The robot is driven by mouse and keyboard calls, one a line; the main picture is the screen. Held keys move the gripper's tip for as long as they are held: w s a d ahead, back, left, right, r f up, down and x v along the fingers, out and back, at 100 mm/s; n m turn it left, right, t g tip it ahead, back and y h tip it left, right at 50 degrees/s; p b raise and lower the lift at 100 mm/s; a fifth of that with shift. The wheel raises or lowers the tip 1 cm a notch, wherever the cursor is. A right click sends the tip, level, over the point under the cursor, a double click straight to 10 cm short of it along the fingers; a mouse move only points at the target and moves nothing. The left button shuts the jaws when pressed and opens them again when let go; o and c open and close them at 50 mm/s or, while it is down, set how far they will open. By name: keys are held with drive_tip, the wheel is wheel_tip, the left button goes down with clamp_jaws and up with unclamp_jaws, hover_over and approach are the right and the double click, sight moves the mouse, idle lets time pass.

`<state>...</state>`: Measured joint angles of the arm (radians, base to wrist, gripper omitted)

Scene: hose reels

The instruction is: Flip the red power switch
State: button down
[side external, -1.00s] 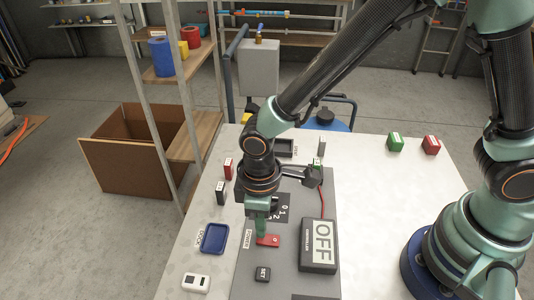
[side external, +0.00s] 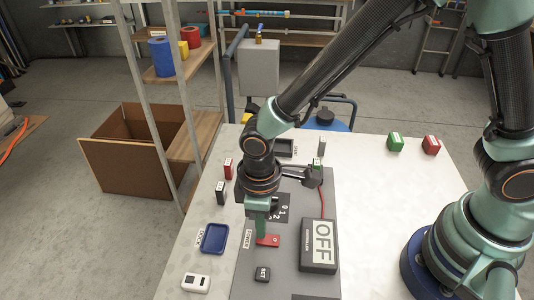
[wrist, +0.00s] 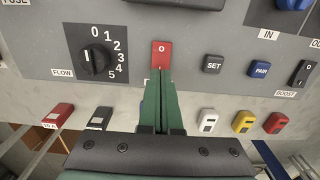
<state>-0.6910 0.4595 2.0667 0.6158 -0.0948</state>
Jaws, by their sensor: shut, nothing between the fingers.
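The red power switch (side external: 268,240) is a small red rocker on the grey panel. It also shows in the wrist view (wrist: 161,54), marked "0" near its upper end. My gripper (side external: 261,232) points down at the switch, its green fingers shut with nothing between them. In the wrist view the fingertips (wrist: 160,76) reach the lower end of the switch and hide that part. I cannot tell whether they touch it.
A black flow dial (wrist: 95,58) sits left of the switch, and a SET button (wrist: 213,64) right of it. A blue tray (side external: 214,238) and a white block (side external: 196,283) lie on the table's left side.

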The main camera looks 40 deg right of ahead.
drive_tip(key=shift+f, duration=0.85)
idle(0.4)
drive_tip(key=shift+r, duration=3.5)
drive_tip(key=shift+d+r, duration=0.1)
drive_tip(key=d+r+m+t, duration=0.2)
drive_tip(key=d+r+m, duration=0.2)
drive_tip(key=d+r, duration=0.4)
drive_tip(key=d+r+m+t, duration=0.3)
drive_tip(key=d+r+m, duration=0.2)
drive_tip(key=d, duration=1)
wheel_tip(320, 180, up, 3)
drive_tip(key=shift+d+f+t, duration=0.1)
drive_tip(key=shift+d+t, duration=0.15)
drive_tip(key=shift+t, duration=0.05)
